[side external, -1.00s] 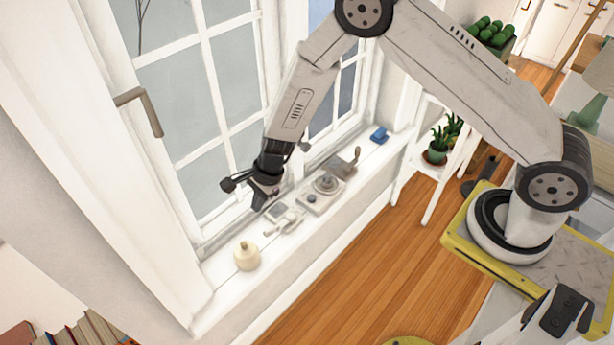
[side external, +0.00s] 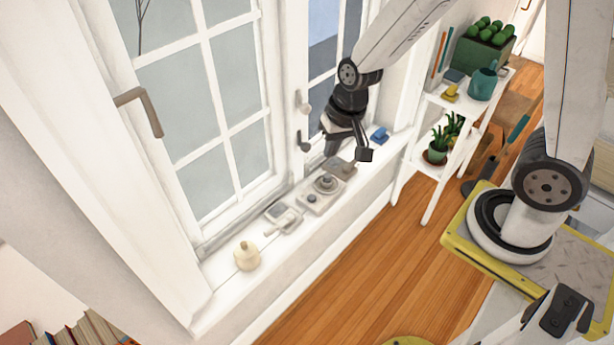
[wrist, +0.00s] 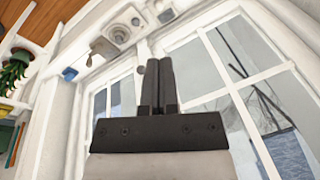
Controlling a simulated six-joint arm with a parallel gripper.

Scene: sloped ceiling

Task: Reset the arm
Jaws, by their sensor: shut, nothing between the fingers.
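My gripper (side external: 330,145) is above the right part of the white windowsill (side external: 215,270), in front of the window. In the wrist view my gripper (wrist: 160,62) shows two dark fingers side by side, closed together with nothing between them. A grey and white device with a round knob (side external: 325,184) sits on the sill below it, and also shows in the wrist view (wrist: 118,34). The gripper hides part of the sill behind it.
On the sill are a cream round bottle (side external: 247,256), a small grey and white item (side external: 283,217) and a blue object (side external: 379,135). A white shelf (side external: 440,105) with plants stands right of the window. Wooden floor (side external: 370,265) is clear in front.

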